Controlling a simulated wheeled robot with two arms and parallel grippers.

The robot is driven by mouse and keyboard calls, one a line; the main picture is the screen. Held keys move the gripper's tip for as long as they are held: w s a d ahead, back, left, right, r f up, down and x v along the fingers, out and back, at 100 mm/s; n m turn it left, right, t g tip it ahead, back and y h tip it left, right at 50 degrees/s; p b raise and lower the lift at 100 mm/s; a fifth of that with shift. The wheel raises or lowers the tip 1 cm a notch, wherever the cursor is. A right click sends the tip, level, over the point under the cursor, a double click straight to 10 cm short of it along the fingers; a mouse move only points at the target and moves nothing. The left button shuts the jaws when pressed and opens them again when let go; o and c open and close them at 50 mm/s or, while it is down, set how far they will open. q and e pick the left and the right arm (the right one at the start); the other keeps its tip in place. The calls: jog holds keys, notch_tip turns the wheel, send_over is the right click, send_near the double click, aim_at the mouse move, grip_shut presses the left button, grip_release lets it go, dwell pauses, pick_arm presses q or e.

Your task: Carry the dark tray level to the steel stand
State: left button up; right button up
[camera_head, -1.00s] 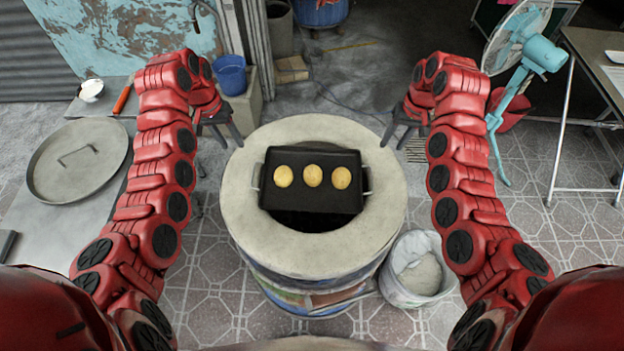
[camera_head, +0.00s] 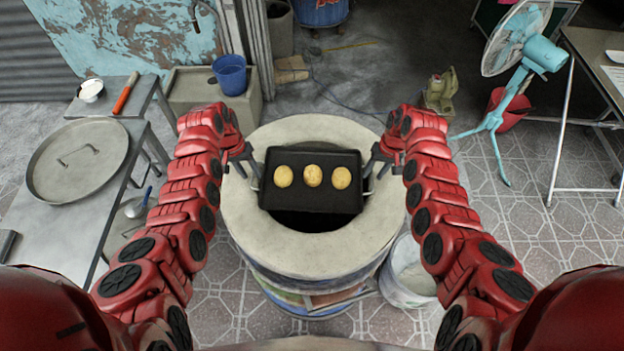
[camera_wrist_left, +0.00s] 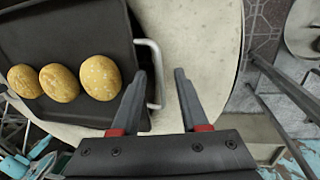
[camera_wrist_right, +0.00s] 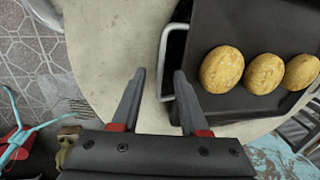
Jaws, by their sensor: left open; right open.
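The dark tray (camera_head: 312,201) carries three round golden buns (camera_head: 313,176) and rests over the opening of the barrel oven (camera_head: 240,215). It looks level. My left gripper (camera_head: 250,174) is open beside the tray's left handle; in the left wrist view that metal handle (camera_wrist_left: 157,62) shows between the fingertips. My right gripper (camera_head: 374,173) is open beside the right handle; in the right wrist view that handle (camera_wrist_right: 164,62) also shows between the fingertips. Neither gripper is closed on anything. A steel stand (camera_head: 55,225) with a round lid (camera_head: 80,165) on it is at left.
A smaller table at upper left holds a white bowl (camera_head: 90,90) and a red-handled tool (camera_head: 126,93). A blue bucket (camera_head: 229,75) stands behind the oven. A white bucket (camera_head: 408,275) is close at the oven's right. A fan (camera_head: 520,65) stands at far right.

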pick_arm(q)
jog(key=shift+d+f, duration=0.15)
jog(key=shift+f, duration=0.3)
pick_arm(e)
jog(key=shift+f, duration=0.45)
jog(key=shift+a, duration=0.1)
pick_arm(q)
grip_shut()
pick_arm(e)
grip_shut()
dwell(0.5)
